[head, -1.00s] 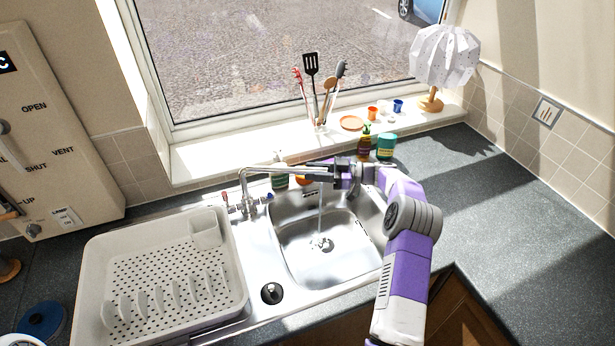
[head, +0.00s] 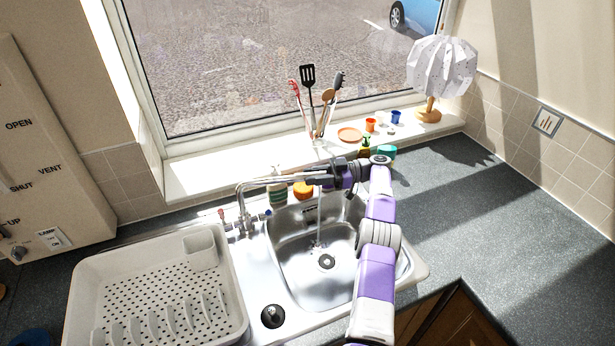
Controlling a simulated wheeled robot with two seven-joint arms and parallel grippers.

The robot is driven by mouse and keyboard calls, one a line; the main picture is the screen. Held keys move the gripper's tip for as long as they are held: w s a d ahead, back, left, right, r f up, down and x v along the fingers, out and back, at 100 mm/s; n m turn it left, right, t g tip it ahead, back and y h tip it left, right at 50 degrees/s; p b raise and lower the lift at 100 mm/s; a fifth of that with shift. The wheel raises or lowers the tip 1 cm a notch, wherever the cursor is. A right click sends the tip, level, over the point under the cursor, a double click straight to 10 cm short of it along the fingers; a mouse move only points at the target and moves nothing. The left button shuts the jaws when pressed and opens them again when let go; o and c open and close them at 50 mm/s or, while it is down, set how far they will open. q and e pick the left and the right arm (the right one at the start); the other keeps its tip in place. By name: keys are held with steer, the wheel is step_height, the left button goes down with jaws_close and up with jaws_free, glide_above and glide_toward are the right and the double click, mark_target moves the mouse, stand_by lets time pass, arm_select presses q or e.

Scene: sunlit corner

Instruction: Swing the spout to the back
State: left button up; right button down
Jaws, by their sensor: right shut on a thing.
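The chrome tap (head: 247,222) stands behind the sink, left of the bowl. Its spout (head: 268,183) rises from the body, bends, and reaches right over the rear part of the sink bowl (head: 340,268). A thin stream of water (head: 318,228) falls from its end into the bowl. My right gripper (head: 318,177) is shut on the spout near its outer end, partly hiding it. My right arm comes in from the lower right, over the bowl's right side. My left gripper is not in view.
Behind the spout stand a green-and-white bottle (head: 277,187) and an orange item (head: 303,189). A utensil jar (head: 319,132) is on the windowsill. A dark bottle and a teal tub (head: 387,152) are near my wrist. A dish rack (head: 155,290) fills the left drainer.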

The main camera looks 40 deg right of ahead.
steer(key=shift+r, duration=0.1)
steer(key=c, duration=0.9)
jaws_free()
steer(key=shift+o, duration=0.2)
step_height(320, 180, up, 8)
steer(key=p, duration=0.3)
steer(key=shift+r, duration=0.2)
steer(key=shift+r+p, duration=0.75)
